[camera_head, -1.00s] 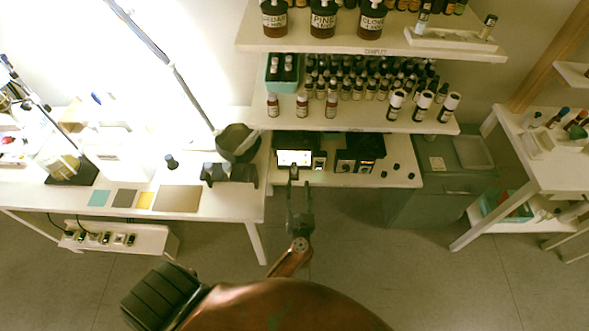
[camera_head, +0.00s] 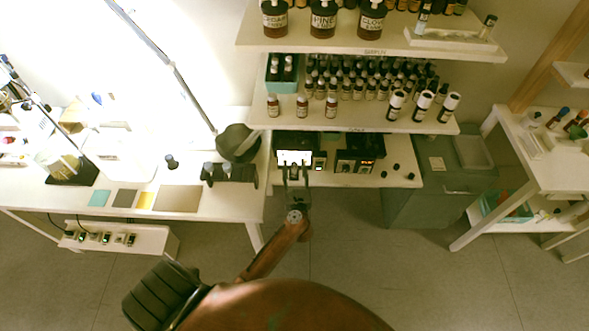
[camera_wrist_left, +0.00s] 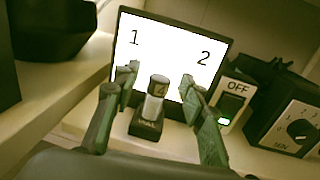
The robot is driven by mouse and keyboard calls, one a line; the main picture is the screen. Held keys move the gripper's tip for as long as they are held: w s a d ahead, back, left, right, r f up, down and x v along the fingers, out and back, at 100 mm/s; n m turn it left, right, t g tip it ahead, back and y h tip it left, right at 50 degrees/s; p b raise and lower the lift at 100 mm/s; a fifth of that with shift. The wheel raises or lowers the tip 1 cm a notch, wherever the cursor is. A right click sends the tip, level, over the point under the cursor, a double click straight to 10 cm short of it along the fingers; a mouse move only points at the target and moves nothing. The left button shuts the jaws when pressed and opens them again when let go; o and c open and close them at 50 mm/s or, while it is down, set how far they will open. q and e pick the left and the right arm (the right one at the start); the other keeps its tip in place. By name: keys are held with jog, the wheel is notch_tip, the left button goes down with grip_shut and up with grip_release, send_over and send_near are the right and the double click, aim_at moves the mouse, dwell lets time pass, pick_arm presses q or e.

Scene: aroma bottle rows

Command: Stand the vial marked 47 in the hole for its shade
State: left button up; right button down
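My left gripper (camera_head: 296,172) is at the front of the lower shelf, in front of a lit screen (camera_head: 294,157). In the left wrist view its two fingers (camera_wrist_left: 158,82) are apart. A small vial with a grey-brown cap and pale body (camera_wrist_left: 155,102) appears between them, upright in a black block (camera_wrist_left: 146,126). I cannot tell whether the fingers touch it, and I cannot read a 47 on it. The screen (camera_wrist_left: 172,52) behind it shows 1 and 2. A dark rack (camera_head: 229,176) stands on the left table. My right gripper is not in view.
A switch box marked OFF (camera_wrist_left: 234,100) and a dark dial box (camera_wrist_left: 293,130) stand right of the screen. Shelves of bottles rise above.

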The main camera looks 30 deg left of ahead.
pick_arm(q)
jog(key=shift+c, duration=0.6)
grip_shut()
